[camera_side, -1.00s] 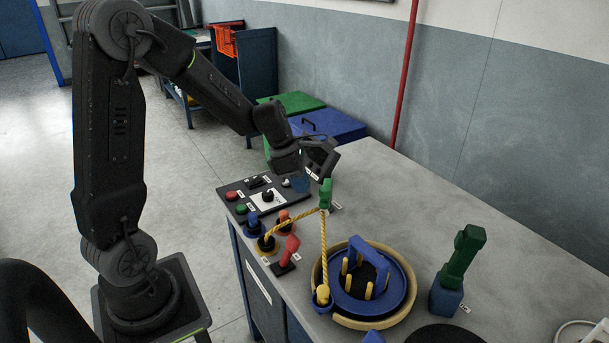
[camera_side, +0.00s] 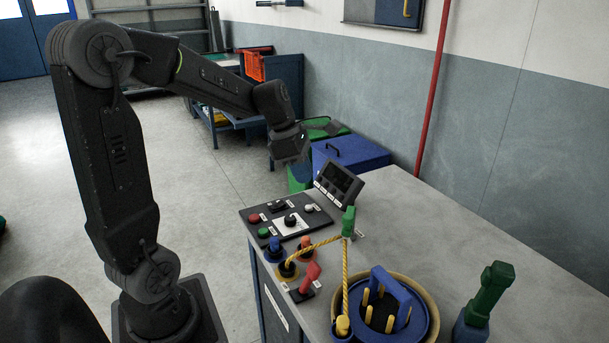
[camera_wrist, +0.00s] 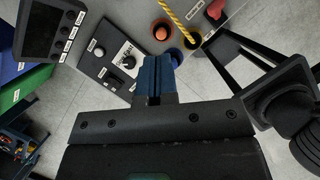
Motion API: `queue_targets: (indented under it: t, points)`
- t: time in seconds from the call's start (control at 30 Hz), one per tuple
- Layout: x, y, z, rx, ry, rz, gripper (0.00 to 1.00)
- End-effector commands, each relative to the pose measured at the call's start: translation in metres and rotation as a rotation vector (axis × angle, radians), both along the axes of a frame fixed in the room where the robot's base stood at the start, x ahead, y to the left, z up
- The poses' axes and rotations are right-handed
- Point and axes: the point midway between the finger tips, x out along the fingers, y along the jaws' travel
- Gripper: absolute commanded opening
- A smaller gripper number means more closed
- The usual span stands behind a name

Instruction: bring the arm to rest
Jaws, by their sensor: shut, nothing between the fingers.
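My gripper (camera_side: 298,172) hangs in the air above and behind the control panel (camera_side: 262,230) in the side view, clear of the bench. In the wrist view its two blue fingers (camera_wrist: 157,75) are together with nothing between them. The side view shows the arm reaching across from the left, bent at the elbow, with the wrist pointing down. The fingertips are small and partly dark in the side view.
A tilted display (camera_side: 338,186) stands behind the panel. On the bench (camera_side: 420,215) are a red lever (camera_side: 311,273), a yellow rope (camera_side: 346,290) running to a green post (camera_side: 348,222), a round tray (camera_side: 433,300) and a green-handled thing (camera_side: 490,292). Blue bin (camera_side: 350,156) stands beyond.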

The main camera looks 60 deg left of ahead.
Motion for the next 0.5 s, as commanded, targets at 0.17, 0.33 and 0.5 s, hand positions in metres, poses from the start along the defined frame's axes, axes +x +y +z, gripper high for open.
queue_targets:
  t: [0.17, 0.33, 0.5]
  points:
    - [-0.006, -0.015, 0.006, 0.06, -0.033, -0.142, 0.0]
    - [-0.031, -0.06, 0.023, 0.267, -0.137, -0.629, 0.0]
    - [-0.069, -0.103, 0.034, 0.531, -0.247, -1.236, 0.0]
